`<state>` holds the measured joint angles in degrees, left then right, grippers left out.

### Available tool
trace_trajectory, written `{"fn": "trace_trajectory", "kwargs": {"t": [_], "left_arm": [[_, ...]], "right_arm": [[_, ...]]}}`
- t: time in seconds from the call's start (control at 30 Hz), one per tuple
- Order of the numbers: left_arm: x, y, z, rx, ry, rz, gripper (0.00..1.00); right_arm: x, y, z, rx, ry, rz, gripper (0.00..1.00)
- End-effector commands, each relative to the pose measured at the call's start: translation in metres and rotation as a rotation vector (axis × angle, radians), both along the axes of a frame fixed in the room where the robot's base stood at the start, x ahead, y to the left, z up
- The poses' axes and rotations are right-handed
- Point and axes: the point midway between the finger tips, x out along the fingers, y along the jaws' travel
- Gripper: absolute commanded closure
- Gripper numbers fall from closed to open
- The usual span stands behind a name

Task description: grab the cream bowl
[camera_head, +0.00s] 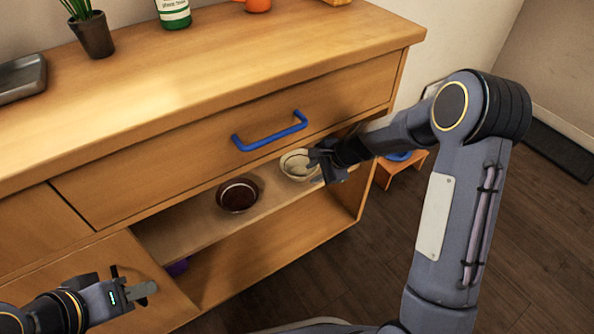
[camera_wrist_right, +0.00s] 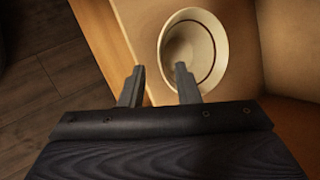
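The cream bowl (camera_head: 294,163) stands on the open shelf under the drawer. In the right wrist view the cream bowl (camera_wrist_right: 207,38) is just ahead of the fingers. My right gripper (camera_head: 316,160) is at the bowl's right side in the head view and covers part of it. In the right wrist view my right gripper (camera_wrist_right: 160,80) is open. One fingertip overlaps the bowl's opening and the other is outside the rim; I cannot tell whether they touch it. My left gripper (camera_head: 134,291) is low at the left, away from the bowl, with its fingers spread.
A dark red-brown bowl (camera_head: 237,195) stands on the same shelf, left of the cream bowl. The drawer with a blue handle (camera_head: 270,132) is above the shelf. A purple thing (camera_head: 178,267) is in the lower compartment. A potted plant (camera_head: 94,35) and a green bottle (camera_head: 174,12) stand on the countertop.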

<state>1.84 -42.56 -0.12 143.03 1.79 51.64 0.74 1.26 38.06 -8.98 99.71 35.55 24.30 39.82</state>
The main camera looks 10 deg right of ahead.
Motion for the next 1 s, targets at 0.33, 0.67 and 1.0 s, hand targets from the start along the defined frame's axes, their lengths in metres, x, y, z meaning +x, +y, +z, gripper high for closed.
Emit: {"fn": "trace_trajectory", "kwargs": {"t": [0.33,0.67,1.0], "left_arm": [[0.0,0.0,-0.028,0.0,0.0,0.0,0.64],[0.0,0.0,-0.028,0.0,0.0,0.0,0.64],[0.0,0.0,-0.028,0.0,0.0,0.0,0.64]], "right_arm": [[0.019,0.018,-0.039,0.0,0.0,0.003,0.71],[0.023,0.021,-0.042,-0.001,-0.002,0.001,0.75],[0.023,0.021,-0.042,-0.001,-0.002,0.001,1.0]]}}
